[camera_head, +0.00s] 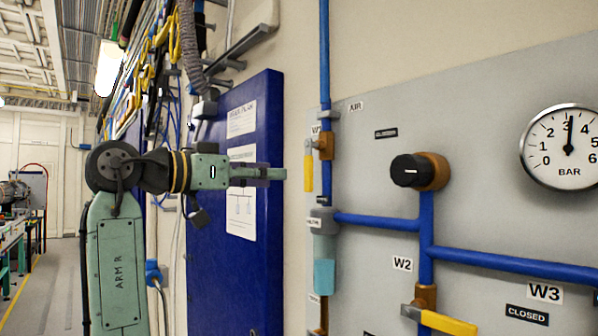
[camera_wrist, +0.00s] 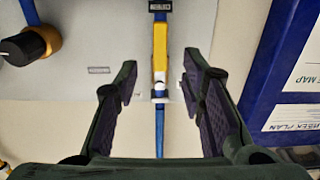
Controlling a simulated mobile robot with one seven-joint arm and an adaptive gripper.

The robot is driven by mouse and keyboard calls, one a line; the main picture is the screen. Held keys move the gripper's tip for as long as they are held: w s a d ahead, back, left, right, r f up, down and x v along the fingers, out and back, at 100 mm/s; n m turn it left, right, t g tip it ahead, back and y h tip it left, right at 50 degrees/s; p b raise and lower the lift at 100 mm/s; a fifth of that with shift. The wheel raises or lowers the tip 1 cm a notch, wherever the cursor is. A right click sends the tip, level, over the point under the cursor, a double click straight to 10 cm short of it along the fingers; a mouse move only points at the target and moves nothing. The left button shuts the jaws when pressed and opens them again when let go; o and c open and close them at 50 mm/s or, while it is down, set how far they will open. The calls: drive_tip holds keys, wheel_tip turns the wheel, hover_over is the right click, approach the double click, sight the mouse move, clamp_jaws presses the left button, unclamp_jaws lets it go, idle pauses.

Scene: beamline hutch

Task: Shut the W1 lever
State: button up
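The yellow W1 lever (camera_head: 309,172) hangs straight down from an orange-brown valve body (camera_head: 326,146) on the blue vertical pipe. Only part of its label (camera_head: 316,129) shows beside it. In the wrist view, turned about upside down, the lever (camera_wrist: 160,48) runs along the pipe in the middle. My gripper (camera_head: 282,174) is level, left of the lever in the head view, and points at the panel. In the wrist view its two dark fingers (camera_wrist: 160,88) are wide apart, one each side of the lever's line, with nothing between them. I see no contact.
A blue board (camera_head: 262,200) with papers stands close behind my gripper. A black knob (camera_head: 408,171), a pressure gauge (camera_head: 566,147) and another yellow lever (camera_head: 447,323) are right of the W1 lever. A grey-blue filter (camera_head: 324,262) sits below it.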

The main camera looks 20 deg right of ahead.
sight(306, 176)
drive_tip(key=p+x, duration=0.2)
drive_tip(key=x, duration=0.7)
drive_tip(key=shift+s+p, duration=0.1)
drive_tip(key=shift+p, duration=0.3)
drive_tip(key=shift+w+d+f, duration=0.1)
drive_tip(key=shift+w+d, duration=0.2)
drive_tip(key=shift+d, duration=0.3)
drive_tip(key=shift+c, duration=0.2)
clamp_jaws()
